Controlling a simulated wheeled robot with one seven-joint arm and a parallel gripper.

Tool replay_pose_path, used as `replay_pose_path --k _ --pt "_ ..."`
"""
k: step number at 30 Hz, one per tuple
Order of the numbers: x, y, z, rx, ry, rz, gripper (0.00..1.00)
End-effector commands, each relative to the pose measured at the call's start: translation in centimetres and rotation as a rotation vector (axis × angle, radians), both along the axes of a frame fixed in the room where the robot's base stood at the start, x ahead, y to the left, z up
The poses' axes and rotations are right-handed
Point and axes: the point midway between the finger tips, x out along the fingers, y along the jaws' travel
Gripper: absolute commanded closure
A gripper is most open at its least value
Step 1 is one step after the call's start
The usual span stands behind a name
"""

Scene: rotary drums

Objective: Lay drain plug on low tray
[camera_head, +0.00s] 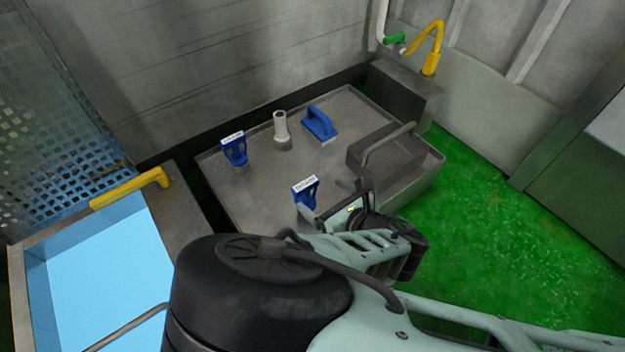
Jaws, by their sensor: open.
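The low tray (247,200) is a wide grey metal tray with a raised rim, standing low over the green floor in the middle of the view. A pale grey upright tube with a wider foot (281,130) stands toward its back; it may be the drain plug, but I cannot tell for sure. My gripper (340,203) is open over the front right part of the tray, with nothing visible between its fingers. A blue labelled piece (304,190) is just left of the fingers. My arm hides part of the tray's front.
Another blue labelled piece (234,149) and a blue handled block (319,123) are on the tray. A grey ribbed box with a handle (392,158) is at its right. A light-blue basin (100,275) with a yellow handle (130,188) is at left. Green floor (510,220) is clear at right.

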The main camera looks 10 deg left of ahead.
Motion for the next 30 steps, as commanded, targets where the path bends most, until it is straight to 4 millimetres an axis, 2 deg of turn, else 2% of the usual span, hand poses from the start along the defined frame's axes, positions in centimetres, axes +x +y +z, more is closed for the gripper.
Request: replay_pose_path --k 1,7,18,20,25,30 --pt "-0.6 -0.7 0.8 -0.003 -0.001 0.001 0.15" --pt "-2.0 -2.3 1.4 0.000 0.000 0.000 0.15" --pt "-2.0 -3.1 1.5 0.019 0.042 -0.048 0.15" --pt "-1.6 -3.6 1.5 0.050 0.111 -0.125 0.15" --pt "-0.5 -6.3 1.4 0.229 0.484 -0.537 0.15" --pt "-1.6 -8.3 2.9 0.464 0.900 -1.000 0.15"
